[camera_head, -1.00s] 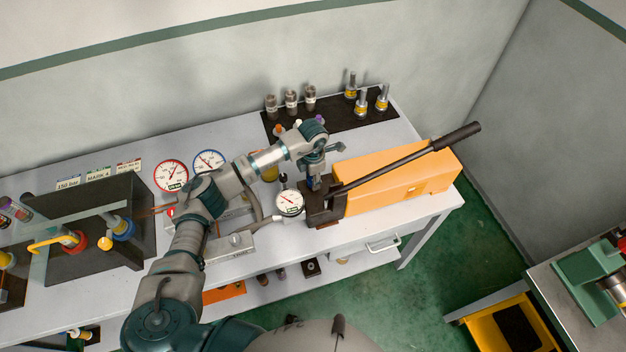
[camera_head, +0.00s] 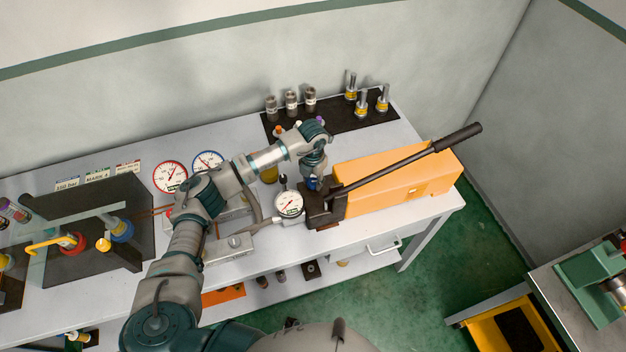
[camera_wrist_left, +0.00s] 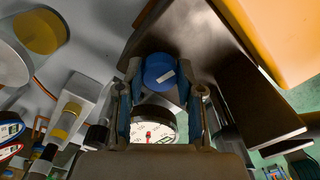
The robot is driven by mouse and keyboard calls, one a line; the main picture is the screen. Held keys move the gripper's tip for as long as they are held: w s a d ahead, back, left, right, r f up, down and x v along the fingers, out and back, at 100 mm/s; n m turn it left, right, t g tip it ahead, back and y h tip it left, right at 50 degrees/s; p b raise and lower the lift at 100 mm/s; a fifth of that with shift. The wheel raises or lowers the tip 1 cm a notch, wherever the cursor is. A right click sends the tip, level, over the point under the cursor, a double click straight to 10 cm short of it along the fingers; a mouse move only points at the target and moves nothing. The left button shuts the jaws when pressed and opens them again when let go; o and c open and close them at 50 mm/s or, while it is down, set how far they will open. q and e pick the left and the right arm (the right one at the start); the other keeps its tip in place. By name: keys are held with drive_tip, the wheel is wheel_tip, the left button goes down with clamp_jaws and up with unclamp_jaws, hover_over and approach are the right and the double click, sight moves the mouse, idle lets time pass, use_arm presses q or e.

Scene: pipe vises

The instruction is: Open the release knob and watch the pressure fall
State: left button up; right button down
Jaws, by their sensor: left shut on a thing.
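The release knob (camera_wrist_left: 158,71) is a round blue cap with a white mark, in the middle of the left wrist view. A little of its blue also shows in the head view (camera_head: 313,184), at the dark block end of the orange hand pump (camera_head: 390,180). My left gripper (camera_head: 315,171) reaches down over it, one finger on each side, shut on it. The pump's pressure gauge (camera_head: 289,203) is a white dial just left of the block. Its face also shows below the knob in the left wrist view (camera_wrist_left: 152,130), partly covered. My right gripper is out of view.
The long black pump lever (camera_head: 405,160) slants over the pump to the upper right. Two larger gauges (camera_head: 170,177) (camera_head: 208,162) lie to the left. Metal fittings stand on a black mat (camera_head: 335,115) behind. A dark glass-fronted stand (camera_head: 80,270) occupies the bench's left.

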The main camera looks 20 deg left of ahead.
sight(313, 181)
use_arm(q)
drive_tip(key=shift+w+r, duration=0.15)
drive_tip(key=o, duration=0.9)
drive_tip(key=shift+o, duration=1.2)
wheel_tip(313, 181, up, 12)
drive_tip(key=shift+f, duration=0.3)
